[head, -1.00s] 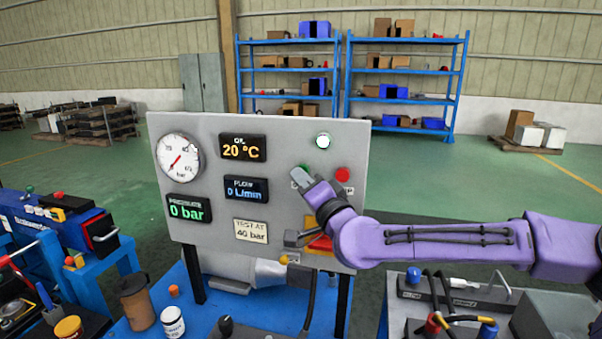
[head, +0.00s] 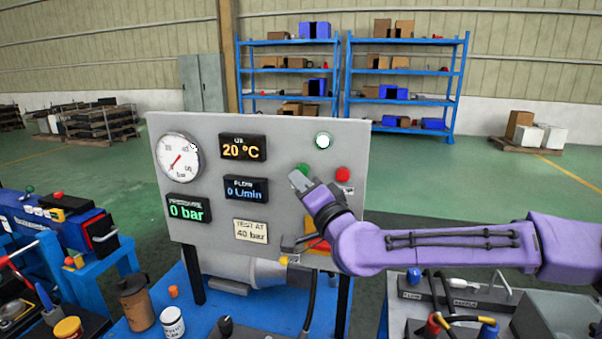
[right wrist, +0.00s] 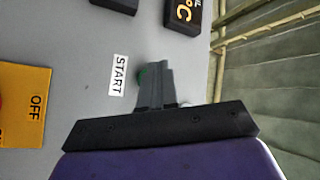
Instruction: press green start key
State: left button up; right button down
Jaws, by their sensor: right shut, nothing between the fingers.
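The green start key (head: 303,169) sits on the grey panel (head: 213,125), left of a red key (head: 342,174). My right gripper (head: 296,178) is shut and empty, its tips in front of the panel just below the green key. In the right wrist view the fingers (right wrist: 154,80) cover most of the green key (right wrist: 141,76), next to the START label (right wrist: 118,76). I cannot tell whether the tips touch the key. My left gripper is not in view.
The panel carries a round gauge (head: 179,160), several displays and a white lamp (head: 323,140). A yellow switch plate (right wrist: 22,105) marked OFF is near. A brown cup (head: 136,302) and a white jar (head: 172,322) stand on the blue bench below.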

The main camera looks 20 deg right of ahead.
jog(key=s+a, duration=0.1)
jog(key=s, duration=0.1)
jog(key=s+a, duration=0.1)
jog(key=s, duration=0.1)
jog(key=shift+a, duration=0.4)
dwell(0.6)
